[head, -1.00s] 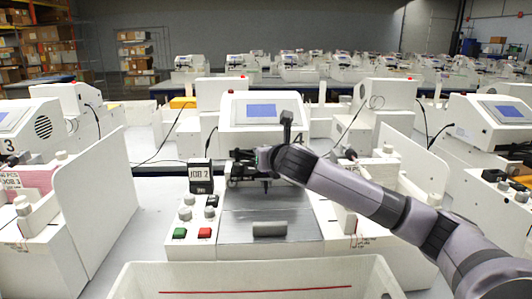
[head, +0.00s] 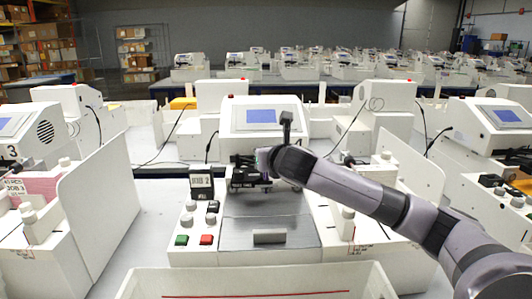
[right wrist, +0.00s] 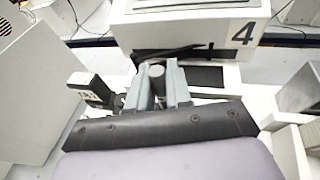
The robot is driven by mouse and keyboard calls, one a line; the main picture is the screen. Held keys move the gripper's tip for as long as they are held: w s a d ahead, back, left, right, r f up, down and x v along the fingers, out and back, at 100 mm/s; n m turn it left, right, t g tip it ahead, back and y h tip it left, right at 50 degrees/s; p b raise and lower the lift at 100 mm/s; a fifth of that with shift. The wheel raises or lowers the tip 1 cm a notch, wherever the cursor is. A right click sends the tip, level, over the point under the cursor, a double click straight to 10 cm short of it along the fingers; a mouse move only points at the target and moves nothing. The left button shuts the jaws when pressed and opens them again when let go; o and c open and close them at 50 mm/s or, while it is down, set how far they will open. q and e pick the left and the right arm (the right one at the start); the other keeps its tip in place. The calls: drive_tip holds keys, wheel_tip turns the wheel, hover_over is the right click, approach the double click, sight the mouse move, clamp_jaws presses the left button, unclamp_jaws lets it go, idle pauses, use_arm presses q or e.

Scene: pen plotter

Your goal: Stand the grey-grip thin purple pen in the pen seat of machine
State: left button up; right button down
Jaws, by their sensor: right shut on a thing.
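My right gripper (right wrist: 160,90) is shut on a slim item with a grey round end (right wrist: 156,71), which stands up between the fingers in the right wrist view. It is likely the pen, but no purple part can be made out. In the head view my right gripper (head: 250,168) is over the back of the middle machine's grey bed (head: 268,220), by its black carriage (head: 241,183). The machine (head: 262,114) has a blue screen and shows a 4 in the right wrist view. The pen seat cannot be told apart; gripper and carriage cover that area. My left gripper is not in view.
A dark sign reading JOB 2 (head: 201,183) stands left of the carriage, above knobs and green and red buttons (head: 206,240). A white tray (head: 140,284) with a red line lies in front. White panels (head: 95,200) and neighbouring machines flank both sides.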

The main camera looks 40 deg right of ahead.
drive_tip(key=shift+r, duration=2.45)
drive_tip(key=shift+f+b, duration=1.3)
drive_tip(key=shift+f, duration=2.45)
drive_tip(key=c, duration=1)
unclamp_jaws()
drive_tip(key=shift+o, duration=0.2)
drive_tip(key=v, duration=0.7)
drive_tip(key=shift+b, duration=0.4)
drive_tip(key=shift+s, duration=0.1)
